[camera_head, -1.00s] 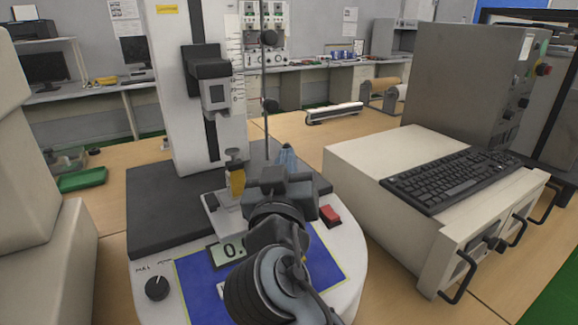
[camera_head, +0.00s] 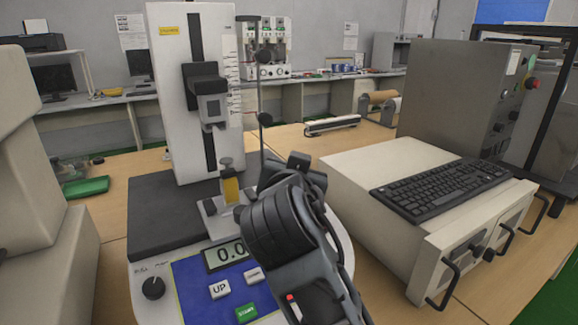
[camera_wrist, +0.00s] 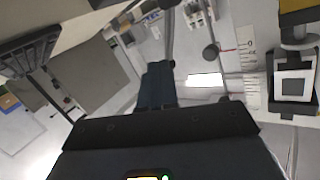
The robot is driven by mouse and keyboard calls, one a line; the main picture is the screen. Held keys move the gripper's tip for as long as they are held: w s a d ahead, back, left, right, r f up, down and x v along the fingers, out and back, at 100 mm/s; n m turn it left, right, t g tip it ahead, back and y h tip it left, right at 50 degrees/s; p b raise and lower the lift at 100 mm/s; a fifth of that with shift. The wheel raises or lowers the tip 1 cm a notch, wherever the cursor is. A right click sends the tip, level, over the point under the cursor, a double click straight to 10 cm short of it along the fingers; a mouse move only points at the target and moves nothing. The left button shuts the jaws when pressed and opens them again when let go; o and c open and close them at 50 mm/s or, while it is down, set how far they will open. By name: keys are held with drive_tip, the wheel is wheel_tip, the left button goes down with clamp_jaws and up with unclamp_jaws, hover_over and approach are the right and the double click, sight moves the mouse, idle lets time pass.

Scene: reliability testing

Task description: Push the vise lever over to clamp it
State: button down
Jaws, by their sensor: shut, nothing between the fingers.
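The vise stands on the base of the test machine in the head view. Its yellow block (camera_head: 230,188) with a grey knob above shows left of my arm; the block is also at the top right of the wrist view (camera_wrist: 300,12). I cannot make out the vise lever; my arm covers the vise's right side. My gripper (camera_wrist: 158,68) is shut and empty, its dark fingers together in the wrist view. In the head view my arm hides its fingertips, so I cannot tell whether they touch anything. It is right of the yellow block.
The white machine column (camera_head: 165,90) and its black carriage (camera_head: 205,95) rise behind the vise. A thin upright rod with black knobs (camera_head: 265,119) stands close to my gripper. A beige cabinet (camera_head: 370,185) with a keyboard (camera_head: 440,190) is at the right.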

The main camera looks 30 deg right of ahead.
drive_tip(key=d+m+y+p, duration=0.1)
drive_tip(key=d+f+m+g+y+p, duration=0.1)
drive_tip(key=m+y, duration=0.1)
drive_tip(key=shift+d+f, duration=0.3)
drive_tip(key=shift+d, duration=0.05)
drive_tip(key=shift+a, duration=0.1)
drive_tip(key=shift+a+f, duration=0.25)
drive_tip(key=shift+a, duration=0.4)
